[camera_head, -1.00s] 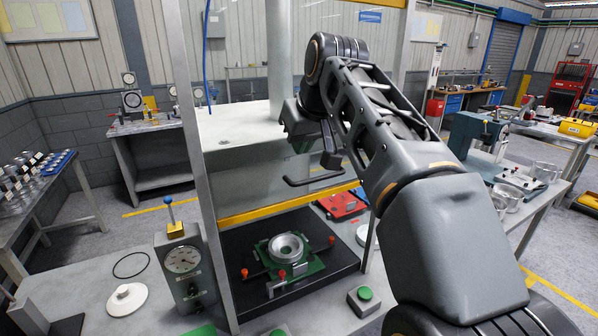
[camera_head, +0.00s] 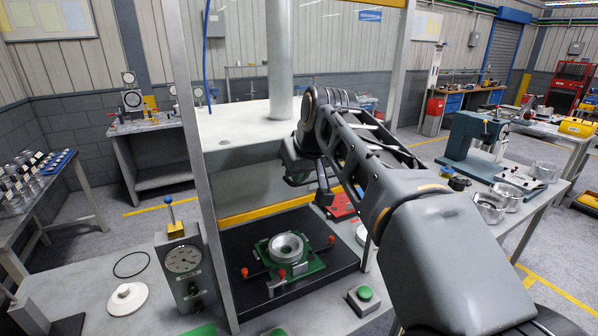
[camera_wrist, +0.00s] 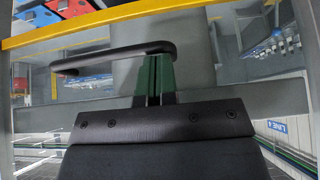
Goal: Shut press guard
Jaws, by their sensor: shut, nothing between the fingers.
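The press guard is a clear panel with a yellow lower edge (camera_head: 265,210), seen above the black press bed (camera_head: 338,258). The bed and the fixture below are in open view. The guard's black handle (camera_head: 298,182) is partly hidden by my arm in the head view. In the wrist view the handle (camera_wrist: 112,56) crosses in front of the panel, with the yellow edge (camera_wrist: 130,20) at the top. My gripper (camera_wrist: 157,60) is shut and empty, its green fingertips right at the handle bar; I cannot tell whether they touch. In the head view my gripper (camera_head: 324,196) is partly hidden.
A green fixture with a metal ring (camera_head: 286,246) and red-knobbed clamps sits on the bed. A dial gauge (camera_head: 183,262), a white disc (camera_head: 127,298) and a green button box (camera_head: 364,297) stand around it. The press's upright post (camera_head: 193,130) rises at left.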

